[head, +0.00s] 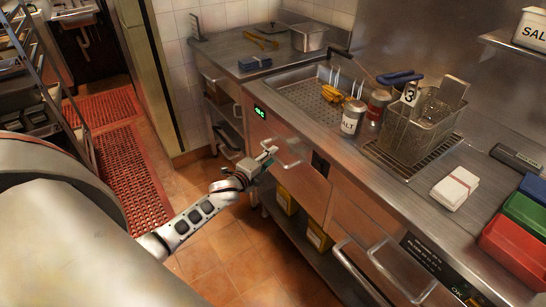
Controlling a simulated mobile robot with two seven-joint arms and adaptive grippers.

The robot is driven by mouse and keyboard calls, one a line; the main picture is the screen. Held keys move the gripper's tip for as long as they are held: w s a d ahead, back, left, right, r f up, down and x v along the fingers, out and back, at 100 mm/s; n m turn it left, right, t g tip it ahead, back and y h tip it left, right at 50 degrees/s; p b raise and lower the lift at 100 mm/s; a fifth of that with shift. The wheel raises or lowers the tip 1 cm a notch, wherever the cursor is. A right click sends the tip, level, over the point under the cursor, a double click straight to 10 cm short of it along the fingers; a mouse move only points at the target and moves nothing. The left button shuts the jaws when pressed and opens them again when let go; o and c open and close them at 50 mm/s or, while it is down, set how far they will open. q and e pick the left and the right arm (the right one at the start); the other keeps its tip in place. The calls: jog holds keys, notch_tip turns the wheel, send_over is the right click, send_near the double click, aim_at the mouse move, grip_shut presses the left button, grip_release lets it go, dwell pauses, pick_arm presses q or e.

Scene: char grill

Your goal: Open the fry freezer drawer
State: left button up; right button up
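A steel counter front with drawers runs diagonally through the head view. A drawer front (296,178) with a pale loop handle (291,153) is in the middle, below the fry station; I take it as the fry freezer drawer, but no label confirms this. It looks closed. My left gripper (270,156) is at the left end of that handle, very close to it. Whether it touches the handle, and whether its fingers are open or shut, is too small to tell. My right gripper is not in view.
More bar handles (402,271) stick out at lower right. A lower shelf (300,236) holds yellow boxes (319,236). The tiled floor (222,257) before the drawers is clear.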

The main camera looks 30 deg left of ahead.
pick_arm(q)
jog(key=shift+w+f, duration=0.1)
jog(key=shift+w, duration=0.5)
grip_shut()
jog(key=shift+s, duration=0.1)
jog(key=s+a+p, duration=0.1)
jog(key=s+a, duration=0.4)
jog(key=s, duration=0.6)
jog(key=s+a+p, duration=0.2)
jog(key=s+a, duration=0.2)
jog(key=s, duration=0.8)
jog(key=s+a+p, duration=0.1)
jog(key=s+a, duration=0.4)
jog(key=s, duration=0.7)
jog(key=shift+a+p, duration=0.3)
jog(key=shift+p, duration=0.1)
